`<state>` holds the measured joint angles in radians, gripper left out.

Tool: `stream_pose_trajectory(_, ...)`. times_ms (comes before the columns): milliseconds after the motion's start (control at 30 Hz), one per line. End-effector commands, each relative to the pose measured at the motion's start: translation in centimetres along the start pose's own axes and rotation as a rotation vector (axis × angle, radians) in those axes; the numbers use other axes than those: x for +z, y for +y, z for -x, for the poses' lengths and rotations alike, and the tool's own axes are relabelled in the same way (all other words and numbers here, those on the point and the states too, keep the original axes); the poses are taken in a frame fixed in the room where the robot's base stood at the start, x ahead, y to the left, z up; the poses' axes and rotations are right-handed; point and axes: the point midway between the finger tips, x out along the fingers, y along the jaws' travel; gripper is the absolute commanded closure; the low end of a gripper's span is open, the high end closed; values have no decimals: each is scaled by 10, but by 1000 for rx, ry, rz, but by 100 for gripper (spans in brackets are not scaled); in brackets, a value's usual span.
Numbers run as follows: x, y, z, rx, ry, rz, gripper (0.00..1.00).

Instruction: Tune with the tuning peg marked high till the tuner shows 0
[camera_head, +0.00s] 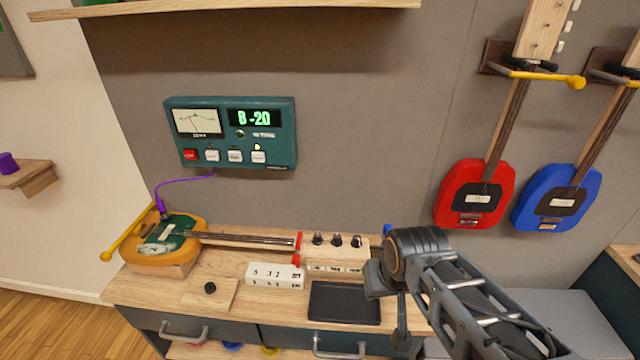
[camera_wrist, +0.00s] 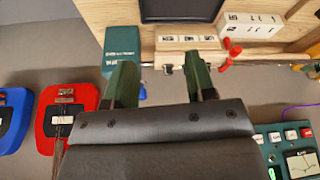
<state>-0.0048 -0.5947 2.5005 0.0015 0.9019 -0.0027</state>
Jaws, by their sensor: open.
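A teal wall tuner (camera_head: 231,133) reads "B -20" in green in the head view; its edge shows in the wrist view (camera_wrist: 275,135). An orange guitar (camera_head: 165,262) with a green plate lies on the bench, its neck (camera_head: 245,240) pointing right. Beyond the neck is a wooden block (camera_head: 367,246) with several black knobs (camera_head: 337,240) on top and small labels in front, too small to read. I cannot tell which is marked high. My gripper (camera_wrist: 160,62) is open and empty, its fingertips near this block (camera_wrist: 187,58) in the wrist view.
A black tray (camera_head: 345,303), a white lettered block (camera_head: 275,275) and a small board with a black knob (camera_head: 210,289) stand on the bench. Red (camera_head: 475,205) and blue (camera_head: 556,205) guitars hang at right. A shelf (camera_head: 230,9) overhangs the tuner. A purple cable (camera_head: 185,181) joins guitar and tuner.

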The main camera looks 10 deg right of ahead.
Motion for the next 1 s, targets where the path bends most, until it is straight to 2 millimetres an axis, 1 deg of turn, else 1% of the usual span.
stream_pose_trajectory(100,-2,1,-7,1,-71,-5,50)
stream_pose_trajectory(167,-12,2,-10,2,-106,-8,50)
stream_pose_trajectory(267,-43,4,-14,1,-166,-13,50)
stream_pose_trajectory(300,-58,5,-16,0,-191,-10,50)
stream_pose_trajectory(367,-81,6,-20,-2,-224,-3,50)
stream_pose_trajectory(400,-96,7,-24,-5,-246,4,50)
stream_pose_trajectory(467,-118,8,-31,-9,-275,18,50)
stream_pose_trajectory(500,-132,9,-36,-13,-291,27,50)
stream_pose_trajectory(600,-165,12,-48,-23,-327,57,50)
stream_pose_trajectory(700,-193,14,-56,-33,-344,90,50)
stream_pose_trajectory(800,-213,14,-56,-41,-341,122,50)
stream_pose_trajectory(900,-227,14,-46,-46,-322,150,50)
stream_pose_trajectory(967,-231,14,-42,-49,-318,165,50)
stream_pose_trajectory(1000,-228,14,-43,-53,-330,179,50)
